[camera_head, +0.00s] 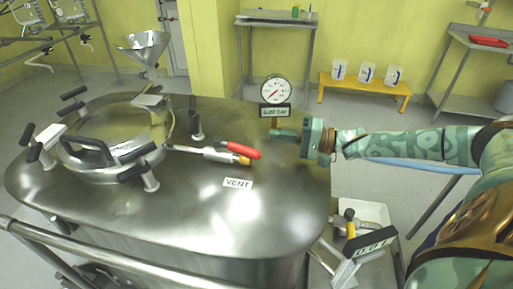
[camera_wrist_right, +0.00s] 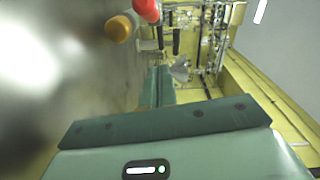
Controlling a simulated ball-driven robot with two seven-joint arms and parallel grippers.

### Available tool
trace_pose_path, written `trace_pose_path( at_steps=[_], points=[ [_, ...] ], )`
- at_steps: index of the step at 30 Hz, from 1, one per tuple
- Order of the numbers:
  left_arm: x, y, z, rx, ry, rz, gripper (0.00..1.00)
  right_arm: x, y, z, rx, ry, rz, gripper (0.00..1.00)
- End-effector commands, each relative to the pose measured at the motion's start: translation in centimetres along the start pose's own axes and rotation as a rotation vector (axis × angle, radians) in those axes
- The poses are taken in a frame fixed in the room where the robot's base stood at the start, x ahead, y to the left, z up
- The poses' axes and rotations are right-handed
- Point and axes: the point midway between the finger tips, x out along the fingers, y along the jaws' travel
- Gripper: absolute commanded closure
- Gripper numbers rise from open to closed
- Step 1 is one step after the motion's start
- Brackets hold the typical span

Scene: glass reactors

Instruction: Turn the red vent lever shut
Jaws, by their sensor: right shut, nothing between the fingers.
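The red vent lever (camera_head: 240,150) lies on top of the steel reactor (camera_head: 190,230), above a short metal pipe with an orange-yellow end (camera_head: 244,160). The lever runs roughly along the pipe. A white VENT label (camera_head: 237,183) sits in front of it. My right gripper (camera_head: 273,132) is shut and empty, to the right of and slightly behind the lever, apart from it. In the right wrist view the shut fingers (camera_wrist_right: 158,88) point forward, with the red lever (camera_wrist_right: 147,9) and the orange end (camera_wrist_right: 119,27) at the upper left. My left gripper is not in view.
A round gauge (camera_head: 275,90) with a dark label stands just behind my right gripper. A hatch with black-knobbed clamps (camera_head: 110,150) and a funnel (camera_head: 143,45) are to the left. A valve with a yellow-black handle (camera_head: 350,222) is at the lower right.

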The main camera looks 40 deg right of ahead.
Motion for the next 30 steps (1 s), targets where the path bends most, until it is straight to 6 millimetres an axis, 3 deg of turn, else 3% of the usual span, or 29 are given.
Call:
trace_pose_path(
  at_steps=[5,9,15,30],
  points=[
    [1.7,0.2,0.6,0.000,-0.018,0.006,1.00,3.9,0.4,0.0,-0.001,0.000,-0.003,1.00],
    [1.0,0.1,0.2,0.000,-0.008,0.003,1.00,4.2,-0.1,2.3,0.002,-0.002,0.000,1.00],
    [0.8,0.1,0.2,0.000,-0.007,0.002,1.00,4.6,-0.1,3.7,-0.001,-0.001,-0.001,1.00],
    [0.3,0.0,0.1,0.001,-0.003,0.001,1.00,4.6,-0.3,4.0,-0.001,0.009,-0.001,1.00]
  ],
)
